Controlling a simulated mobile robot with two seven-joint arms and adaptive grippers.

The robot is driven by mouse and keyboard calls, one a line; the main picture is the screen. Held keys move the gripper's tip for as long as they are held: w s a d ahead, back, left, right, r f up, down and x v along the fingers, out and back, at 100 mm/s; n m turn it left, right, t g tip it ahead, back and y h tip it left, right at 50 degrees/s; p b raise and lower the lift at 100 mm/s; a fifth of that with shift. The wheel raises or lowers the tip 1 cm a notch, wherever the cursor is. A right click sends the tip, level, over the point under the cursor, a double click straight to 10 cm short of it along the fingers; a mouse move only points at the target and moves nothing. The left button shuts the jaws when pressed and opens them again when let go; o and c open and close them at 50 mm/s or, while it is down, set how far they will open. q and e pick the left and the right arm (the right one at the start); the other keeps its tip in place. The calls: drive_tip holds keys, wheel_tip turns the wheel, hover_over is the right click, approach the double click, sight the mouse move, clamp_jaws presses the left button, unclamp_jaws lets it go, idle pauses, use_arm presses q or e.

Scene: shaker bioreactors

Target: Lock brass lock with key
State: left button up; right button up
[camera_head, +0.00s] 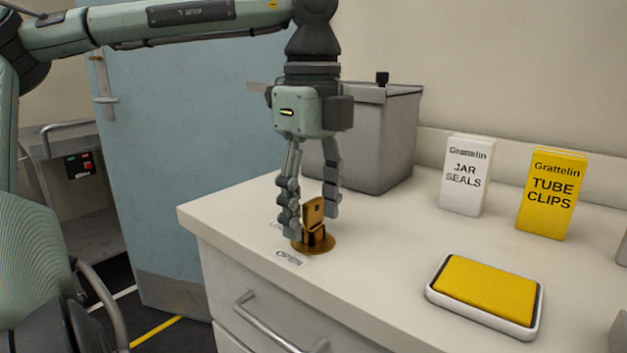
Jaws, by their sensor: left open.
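The brass lock (317,243) has a round base on the worktop near its front left part. A brass key (314,210) stands upright in the lock, its flat head uppermost. A label reading "OPEN" (289,257) lies in front of the lock, and another label beside it is mostly hidden. My left gripper (312,216) points straight down with its fingers on either side of the key head. It is open, and a gap shows between the right finger and the key. Whether the left finger touches the key I cannot tell. My right gripper is not in view.
A grey bin (385,140) stands behind the gripper. A white "Jar Seals" box (466,176), a yellow "Tube Clips" box (551,194) and a white tray with a yellow pad (487,290) are to the right. The worktop between lock and tray is clear.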

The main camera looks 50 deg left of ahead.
use_arm(q)
drive_tip(key=shift+f, duration=0.6)
clamp_jaws()
drive_tip(key=shift+f+b, duration=0.35)
drive_tip(key=shift+b, duration=0.1)
